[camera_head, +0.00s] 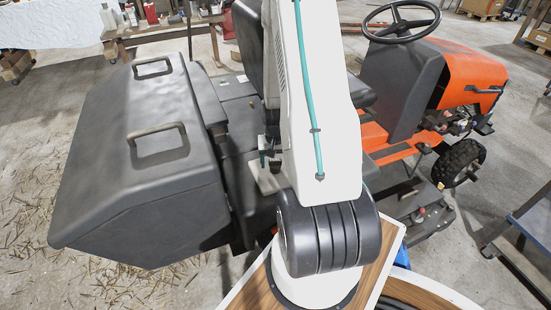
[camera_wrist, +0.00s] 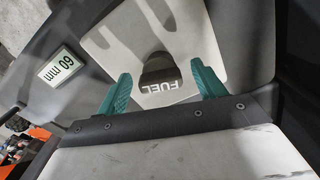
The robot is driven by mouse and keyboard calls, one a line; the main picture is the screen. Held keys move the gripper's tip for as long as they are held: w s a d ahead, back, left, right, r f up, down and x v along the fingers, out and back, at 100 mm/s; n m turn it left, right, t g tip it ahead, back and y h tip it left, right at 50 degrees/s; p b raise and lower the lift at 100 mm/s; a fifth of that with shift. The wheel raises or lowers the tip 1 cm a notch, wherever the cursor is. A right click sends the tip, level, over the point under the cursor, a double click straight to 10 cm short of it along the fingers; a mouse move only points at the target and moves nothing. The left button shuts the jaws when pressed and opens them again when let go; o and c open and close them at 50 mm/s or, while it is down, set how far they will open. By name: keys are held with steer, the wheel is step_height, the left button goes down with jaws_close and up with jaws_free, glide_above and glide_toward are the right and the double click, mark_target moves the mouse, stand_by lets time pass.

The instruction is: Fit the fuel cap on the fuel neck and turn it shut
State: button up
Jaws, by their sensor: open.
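A black piece lettered FUEL, which looks like the fuel cap (camera_wrist: 158,70), stands on a light grey square plate (camera_wrist: 108,38) in the wrist view. The lettering is upside down there. My gripper (camera_wrist: 162,68) is open, with one teal finger on each side of the cap and a visible gap on both sides. No separate fuel neck can be made out. In the head view, my gripper (camera_head: 267,158) is small and partly hidden behind my arm, above the light plate (camera_head: 267,180) on the mower; the cap cannot be made out there.
The orange ride-on mower (camera_head: 470,75) has a black seat, a steering wheel (camera_head: 400,22) and a large grey hopper (camera_head: 130,165) with two handles on the left. A blue-edged table (camera_head: 535,215) stands at right.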

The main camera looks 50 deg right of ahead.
mark_target(275, 160)
steer(key=c, duration=1.4)
steer(key=shift+o, duration=0.2)
steer(key=o, duration=1.7)
steer(key=shift+c, duration=0.2)
steer(key=shift+r, duration=3.05)
